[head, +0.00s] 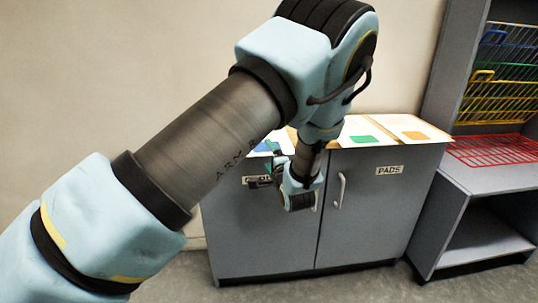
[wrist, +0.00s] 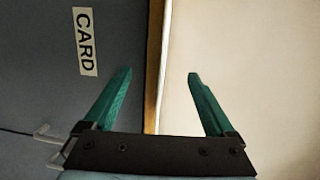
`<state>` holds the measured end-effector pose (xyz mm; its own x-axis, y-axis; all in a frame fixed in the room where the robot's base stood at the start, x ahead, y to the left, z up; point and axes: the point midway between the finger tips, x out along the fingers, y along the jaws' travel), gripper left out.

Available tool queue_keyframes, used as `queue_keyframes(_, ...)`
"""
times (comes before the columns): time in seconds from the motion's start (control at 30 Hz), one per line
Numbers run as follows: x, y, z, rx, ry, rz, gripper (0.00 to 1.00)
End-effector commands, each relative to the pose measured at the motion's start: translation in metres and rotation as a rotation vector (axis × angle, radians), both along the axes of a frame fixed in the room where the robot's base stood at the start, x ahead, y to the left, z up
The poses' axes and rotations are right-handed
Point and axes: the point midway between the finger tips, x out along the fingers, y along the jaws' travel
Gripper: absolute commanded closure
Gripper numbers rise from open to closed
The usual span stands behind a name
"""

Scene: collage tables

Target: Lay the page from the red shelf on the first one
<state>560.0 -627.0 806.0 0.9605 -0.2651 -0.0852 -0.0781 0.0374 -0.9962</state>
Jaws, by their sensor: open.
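The red wire shelf (head: 495,150) of the rack at the right shows no page on its visible part. On the cabinet top lie pale pages: one with a green patch (head: 365,132), one with an orange patch (head: 412,130), and one with a blue patch (head: 268,146) partly hidden by my arm. I cannot tell which is the first. My gripper (head: 268,176) is in front of the cabinet's left door, just below the top. In the wrist view my gripper (wrist: 155,75) is open, with no page visible between its fingers; the top's wooden edge shows between them.
The grey cabinet (head: 390,220) has doors labelled CARD (wrist: 86,42) and PADS (head: 389,170). The rack also has yellow (head: 490,104), green and blue wire shelves above the red one. An open lower bay (head: 480,235) is below. My arm covers much of the head view.

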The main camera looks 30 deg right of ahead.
Motion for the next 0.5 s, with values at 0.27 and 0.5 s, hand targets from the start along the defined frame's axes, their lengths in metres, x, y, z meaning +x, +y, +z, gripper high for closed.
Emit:
queue_keyframes(0.27, -0.035, 0.016, 0.003, 0.002, 0.001, -0.002, 0.1)
queue_keyframes(0.5, -0.063, 0.029, 0.002, 0.002, 0.001, -0.002, 0.1)
